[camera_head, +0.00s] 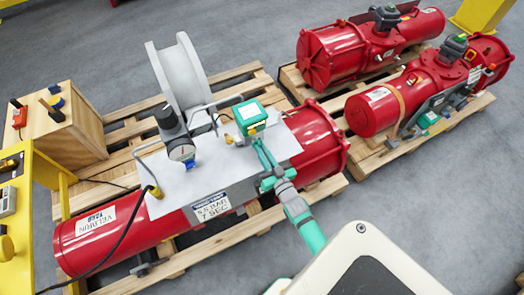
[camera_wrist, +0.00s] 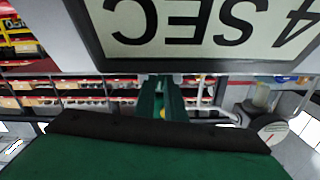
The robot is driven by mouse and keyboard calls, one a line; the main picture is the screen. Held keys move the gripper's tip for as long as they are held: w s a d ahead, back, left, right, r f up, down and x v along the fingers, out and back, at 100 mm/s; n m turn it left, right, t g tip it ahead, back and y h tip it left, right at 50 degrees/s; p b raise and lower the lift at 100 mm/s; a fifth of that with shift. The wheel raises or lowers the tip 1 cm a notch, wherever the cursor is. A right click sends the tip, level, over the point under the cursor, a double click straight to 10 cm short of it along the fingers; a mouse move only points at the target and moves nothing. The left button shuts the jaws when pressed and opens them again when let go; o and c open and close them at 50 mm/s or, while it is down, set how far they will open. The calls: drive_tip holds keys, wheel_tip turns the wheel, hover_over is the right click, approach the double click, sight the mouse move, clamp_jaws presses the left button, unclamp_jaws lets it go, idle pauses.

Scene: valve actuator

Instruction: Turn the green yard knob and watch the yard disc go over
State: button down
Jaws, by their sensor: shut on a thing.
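A green box (camera_head: 250,115) with a pale top and a yellow-marked face stands on the grey plate of the near red actuator. My gripper (camera_head: 261,148) reaches up to the lower front side of this box with its long green fingers close together. It is shut on the green yard knob, but the knob is mostly hidden by the fingers, and its turn angle cannot be told. In the wrist view the fingers (camera_wrist: 162,98) point away from the camera, with a small yellow spot between them. I cannot make out the yard disc clearly.
A pressure gauge (camera_head: 182,152) with a black-topped regulator stands left on the plate (camera_head: 170,200). A grey spool (camera_head: 180,75) is behind. Other red actuators (camera_head: 345,52) lie on pallets at right.

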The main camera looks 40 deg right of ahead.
drive_tip(key=shift+n, duration=0.9)
drive_tip(key=c, duration=1.8)
unclamp_jaws()
drive_tip(key=v, duration=1)
drive_tip(key=shift+s+a, duration=0.15)
drive_tip(key=shift+s, duration=0.2)
